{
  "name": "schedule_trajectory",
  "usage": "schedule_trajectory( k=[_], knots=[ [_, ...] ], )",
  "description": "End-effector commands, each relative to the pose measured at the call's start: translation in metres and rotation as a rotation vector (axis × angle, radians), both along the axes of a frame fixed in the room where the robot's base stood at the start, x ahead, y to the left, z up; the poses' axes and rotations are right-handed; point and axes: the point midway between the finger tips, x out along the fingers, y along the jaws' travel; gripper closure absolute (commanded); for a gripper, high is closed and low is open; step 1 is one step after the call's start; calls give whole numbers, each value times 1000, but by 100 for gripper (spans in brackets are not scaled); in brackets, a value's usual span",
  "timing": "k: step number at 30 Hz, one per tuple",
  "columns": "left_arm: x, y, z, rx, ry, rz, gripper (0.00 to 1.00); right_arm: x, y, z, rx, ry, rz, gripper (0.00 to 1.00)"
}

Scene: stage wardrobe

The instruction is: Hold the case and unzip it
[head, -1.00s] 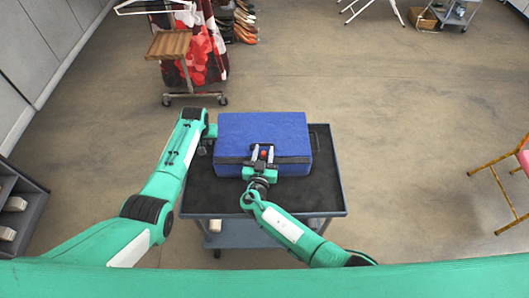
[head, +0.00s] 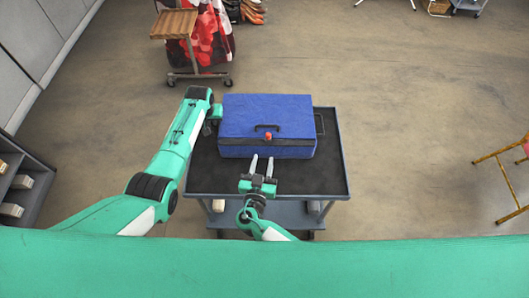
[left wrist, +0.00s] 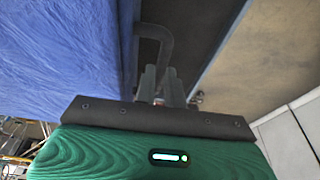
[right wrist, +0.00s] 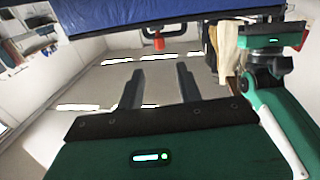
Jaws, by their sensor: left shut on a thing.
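The blue case (head: 266,118) lies flat on the cart's black top with its lid down. A dark band runs along its front edge, with a small red tab (head: 268,136) near the middle beside a black front handle (head: 266,127). The red tab also hangs in view in the right wrist view (right wrist: 159,42). My left gripper (left wrist: 162,82) is at the case's left side, its fingers shut on a dark side handle (left wrist: 160,38). My right gripper (head: 262,162) is open and empty in front of the case, its fingers pointing at it and apart from the tab.
The cart (head: 342,178) has bare black top in front of and right of the case. A garment rack with red-patterned cloth (head: 208,38) stands behind left, a shelf (head: 22,185) at the left, and a yellow-framed chair (head: 500,170) at the right. The floor between is clear.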

Motion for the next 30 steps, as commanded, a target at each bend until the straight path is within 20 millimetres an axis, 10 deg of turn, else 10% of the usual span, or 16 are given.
schedule_trajectory(
  k=[30],
  knots=[
    [0,-1,0,-1,0,0,100,-2,-36,-7,22,-1,313,64]
  ],
)
